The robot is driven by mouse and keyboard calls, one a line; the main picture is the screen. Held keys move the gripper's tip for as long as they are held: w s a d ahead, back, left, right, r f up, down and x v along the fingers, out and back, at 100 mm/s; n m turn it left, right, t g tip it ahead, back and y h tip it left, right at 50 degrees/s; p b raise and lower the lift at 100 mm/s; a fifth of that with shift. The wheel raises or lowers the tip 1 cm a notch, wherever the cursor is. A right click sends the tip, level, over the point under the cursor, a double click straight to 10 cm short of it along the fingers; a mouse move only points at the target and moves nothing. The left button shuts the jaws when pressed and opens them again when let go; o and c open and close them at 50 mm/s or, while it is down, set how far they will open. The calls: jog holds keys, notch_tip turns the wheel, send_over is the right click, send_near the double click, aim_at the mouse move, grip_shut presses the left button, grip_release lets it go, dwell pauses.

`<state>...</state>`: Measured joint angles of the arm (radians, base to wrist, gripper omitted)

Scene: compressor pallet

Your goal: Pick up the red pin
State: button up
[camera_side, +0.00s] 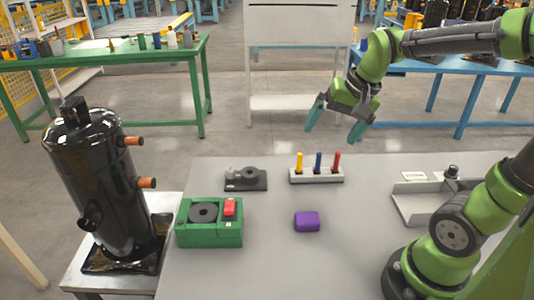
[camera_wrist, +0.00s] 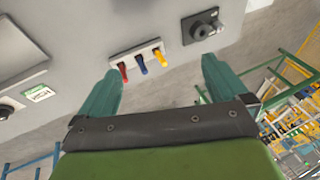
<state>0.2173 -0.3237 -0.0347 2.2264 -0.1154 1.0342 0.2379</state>
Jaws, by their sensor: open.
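The red pin (camera_side: 337,161) stands upright at the right end of a pale holder (camera_side: 317,180) on the grey table. A blue pin (camera_side: 318,162) is in the middle and a yellow pin (camera_side: 299,162) at the left. My gripper (camera_side: 335,121) is open and empty, above and behind the holder, apart from the pins. In the wrist view the red pin (camera_wrist: 123,71) shows beyond the fingers, near the left fingertip, with the blue pin (camera_wrist: 142,66) and yellow pin (camera_wrist: 160,58) to its right. My gripper's two teal fingers (camera_wrist: 163,70) are spread wide.
A purple block (camera_side: 307,221) lies in front of the holder. A green box (camera_side: 210,234) with a red item and a black disc stands at left, behind it a dark fixture (camera_side: 246,180). A grey tray (camera_side: 425,200) is at right. A black compressor (camera_side: 105,180) stands far left.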

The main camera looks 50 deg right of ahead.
jog(key=s+a+n+t+y, duration=0.1)
jog(key=s+a+n+t, duration=0.1)
jog(key=s+a+n, duration=0.3)
jog(key=s+a+r, duration=0.1)
jog(key=a, duration=0.1)
jog(key=shift+a+t, duration=0.3)
jog(key=shift+a, duration=0.1)
jog(key=shift+a+r+n, duration=0.2)
jog(key=shift+n, duration=0.1)
jog(key=shift+c, duration=1.1)
jog(key=shift+s+a+r, duration=0.1)
jog(key=shift+c, duration=1.3)
jog(key=c, duration=0.5)
jog(key=shift+c, duration=0.2)
